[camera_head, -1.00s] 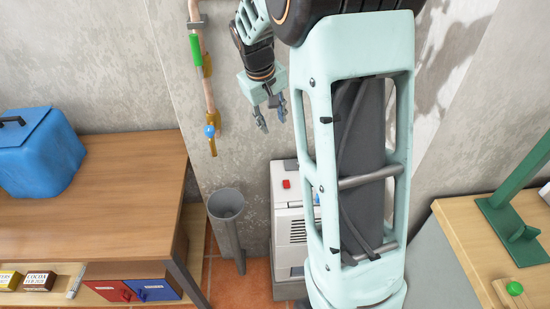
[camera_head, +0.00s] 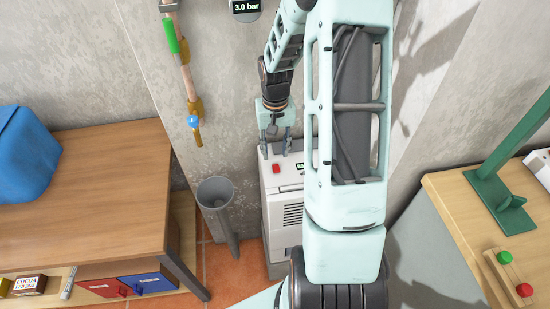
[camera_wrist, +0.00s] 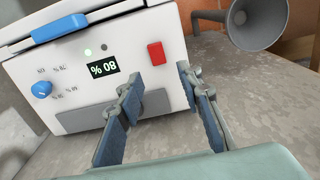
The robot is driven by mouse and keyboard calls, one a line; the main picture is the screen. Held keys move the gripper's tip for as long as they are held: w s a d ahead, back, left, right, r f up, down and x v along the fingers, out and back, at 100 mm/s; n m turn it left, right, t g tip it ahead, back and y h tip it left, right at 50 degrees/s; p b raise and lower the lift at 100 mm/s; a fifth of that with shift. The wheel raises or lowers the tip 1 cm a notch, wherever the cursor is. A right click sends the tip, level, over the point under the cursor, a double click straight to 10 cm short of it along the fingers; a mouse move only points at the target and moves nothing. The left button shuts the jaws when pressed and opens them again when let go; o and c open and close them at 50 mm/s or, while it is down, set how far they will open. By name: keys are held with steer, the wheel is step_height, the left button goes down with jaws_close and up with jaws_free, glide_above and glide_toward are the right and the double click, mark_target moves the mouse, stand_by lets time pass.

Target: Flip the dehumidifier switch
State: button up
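The dehumidifier is a white box (camera_head: 283,218) with grey vents, standing on the floor against the wall. My arm covers its right side in the head view. Its top panel (camera_wrist: 135,35) shows in the wrist view with a display (camera_wrist: 103,68), a lit green light, a blue knob (camera_wrist: 41,89) and a blue handle (camera_wrist: 59,28). The red switch (camera_wrist: 156,53) is right of the display; it also shows in the head view (camera_head: 276,168). My gripper (camera_head: 276,147) is open and empty above the panel's back edge. In the wrist view its fingers (camera_wrist: 160,85) are apart, below the switch.
A grey funnel-topped pipe (camera_head: 216,192) stands just left of the dehumidifier. A wooden bench (camera_head: 470,215) with a green stand is at right.

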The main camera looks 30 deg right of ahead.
mark_target(275, 164)
steer(key=shift+f, duration=2.35)
jaws_close()
